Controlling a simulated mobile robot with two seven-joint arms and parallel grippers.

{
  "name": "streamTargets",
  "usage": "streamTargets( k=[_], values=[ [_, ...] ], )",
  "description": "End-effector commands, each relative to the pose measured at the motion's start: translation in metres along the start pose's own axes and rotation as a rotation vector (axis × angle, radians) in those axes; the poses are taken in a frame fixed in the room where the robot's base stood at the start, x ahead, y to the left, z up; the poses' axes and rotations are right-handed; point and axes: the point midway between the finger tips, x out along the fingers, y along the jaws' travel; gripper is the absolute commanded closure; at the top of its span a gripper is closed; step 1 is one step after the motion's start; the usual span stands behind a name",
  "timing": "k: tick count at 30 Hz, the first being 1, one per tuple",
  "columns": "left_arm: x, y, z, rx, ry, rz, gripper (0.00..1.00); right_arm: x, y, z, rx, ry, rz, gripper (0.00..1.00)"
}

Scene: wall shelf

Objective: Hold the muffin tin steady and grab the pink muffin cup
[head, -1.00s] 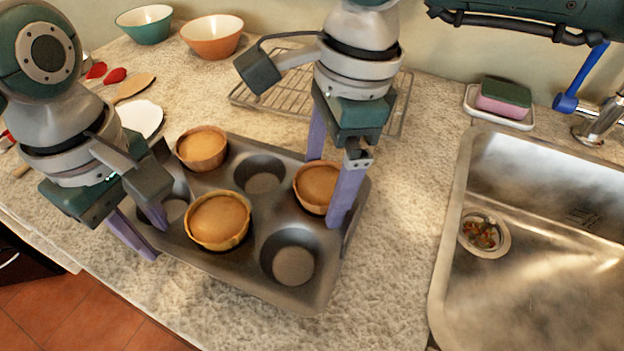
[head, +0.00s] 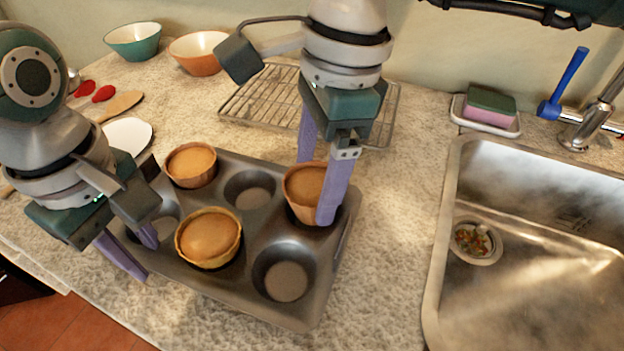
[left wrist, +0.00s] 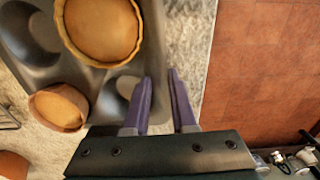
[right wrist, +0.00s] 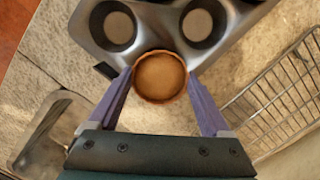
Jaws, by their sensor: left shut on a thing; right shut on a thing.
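The muffin tin (head: 222,275) lies on the counter with two muffins seated in it, one at the back left (head: 190,164) and one at the front (head: 208,238). My left gripper (head: 146,260) is shut on the tin's left rim; the left wrist view also shows the tin (left wrist: 93,82). My right gripper (head: 314,192) is shut around the pinkish-brown muffin cup (head: 302,203), fingers on opposite sides. This cup appears raised slightly from its well at the tin's right back. It shows between the fingers in the right wrist view (right wrist: 160,77); the well beneath is hidden.
A wire rack (head: 258,98) lies behind the tin. The sink (head: 540,200) is at the right, with a sponge (head: 490,106) behind it. Teal (head: 134,44) and orange (head: 197,54) bowls stand at the back left. The counter between tin and sink is clear.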

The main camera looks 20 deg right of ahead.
Motion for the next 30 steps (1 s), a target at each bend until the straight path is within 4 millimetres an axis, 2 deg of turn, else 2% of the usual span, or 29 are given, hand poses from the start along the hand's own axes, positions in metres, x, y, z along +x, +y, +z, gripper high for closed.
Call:
streamTargets(
  k=[3, 9, 14, 21, 22, 30],
  values=[
    [0.0, 0.0, 0.0, 0.0, 0.0, 0.0, 1.0, -0.028, -0.001, 0.004, -0.003, -0.001, -0.006, 0.71],
    [0.0, 0.0, 0.0, 0.0, 0.0, 0.0, 1.0, -0.064, -0.001, 0.01, -0.002, 0.0, -0.004, 0.71],
    [0.0, 0.0, 0.0, 0.0, 0.0, 0.0, 1.0, -0.076, 0.0, 0.012, -0.001, 0.0, -0.001, 0.71],
    [0.0, 0.0, 0.0, 0.0, 0.0, 0.0, 1.0, -0.077, 0.0, 0.012, 0.0, 0.0, 0.0, 0.71],
    [0.0, 0.0, 0.0, 0.0, 0.0, 0.0, 0.73, -0.077, 0.0, 0.012, 0.0, 0.0, 0.0, 0.71],
    [0.0, 0.0, 0.0, 0.0, 0.0, 0.0, 0.43, -0.077, 0.0, 0.012, 0.0, 0.0, 0.0, 0.71]
  ],
)
